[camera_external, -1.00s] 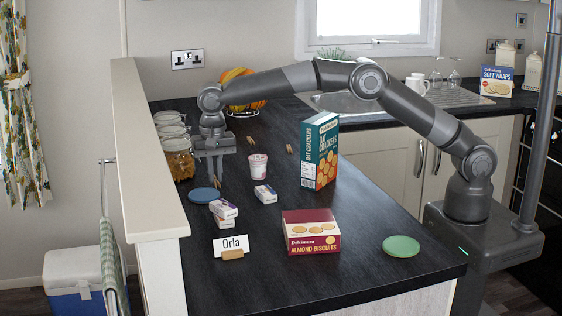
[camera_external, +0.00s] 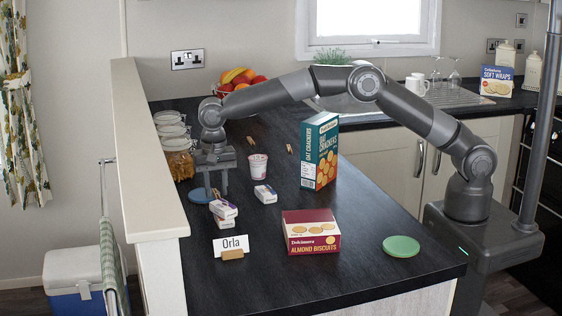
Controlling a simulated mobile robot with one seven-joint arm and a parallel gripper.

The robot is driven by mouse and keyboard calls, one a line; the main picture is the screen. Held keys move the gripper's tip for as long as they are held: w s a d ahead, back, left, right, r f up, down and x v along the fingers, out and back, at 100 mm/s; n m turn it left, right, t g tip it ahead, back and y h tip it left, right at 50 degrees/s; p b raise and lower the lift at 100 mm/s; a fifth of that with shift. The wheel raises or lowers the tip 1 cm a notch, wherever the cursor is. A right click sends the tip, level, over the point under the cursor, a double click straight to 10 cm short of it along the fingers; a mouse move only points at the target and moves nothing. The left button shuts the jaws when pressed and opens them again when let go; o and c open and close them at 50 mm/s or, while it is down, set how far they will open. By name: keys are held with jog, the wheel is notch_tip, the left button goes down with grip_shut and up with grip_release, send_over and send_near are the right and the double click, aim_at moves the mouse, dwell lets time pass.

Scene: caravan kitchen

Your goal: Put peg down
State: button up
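My gripper (camera_external: 216,188) points down low over the left part of the dark counter, beside the round blue coaster (camera_external: 200,197). Its two fingers stand apart with a gap between them, so it looks open. A small wooden peg (camera_external: 216,193) shows between and below the fingertips. It appears to be at counter level, just right of the coaster; exact contact is too small to tell. Two more wooden pegs lie farther back, one (camera_external: 250,140) behind the pink-and-white cup and one (camera_external: 289,149) by the cracker box.
Close by are the cup (camera_external: 258,166), small cartons (camera_external: 223,209) and another carton (camera_external: 265,194). The cracker box (camera_external: 320,150), biscuit box (camera_external: 311,232), green disc (camera_external: 401,245) and Orla card (camera_external: 231,245) stand around. The right counter is mostly clear.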

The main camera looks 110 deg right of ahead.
notch_tip(320, 180, up, 11)
notch_tip(320, 180, up, 7)
jog(key=n, duration=0.2)
send_over(216, 193)
jog(key=s+a, duration=0.3)
jog(key=s+a+r+n+t, duration=0.1)
jog(key=s+a+r+n, duration=0.25)
jog(key=s+r, duration=0.2)
jog(key=s+a+r+n+t, duration=0.1)
jog(key=s+a+r+n, duration=0.15)
jog(key=s, duration=0.45)
jog(key=s+a+r+n+t, duration=0.1)
jog(key=s+a+r, duration=0.15)
jog(key=s, duration=0.45)
jog(key=s+a+f+n+t, duration=0.1)
jog(key=s+a+f+n, duration=0.1)
jog(key=s, duration=0.6)
jog(key=s+a+f+n, duration=0.1)
jog(key=s+f+n, duration=0.3)
jog(key=s, duration=0.5)
jog(key=s+a+f+n+t, duration=0.1)
jog(key=s+a+f+n, duration=0.1)
jog(key=s+f, duration=0.3)
jog(key=s+n, duration=0.1)
jog(key=s, duration=0.3)
jog(key=shift+s+a+f+t, duration=0.25)
jog(key=shift+a+t, duration=0.05)
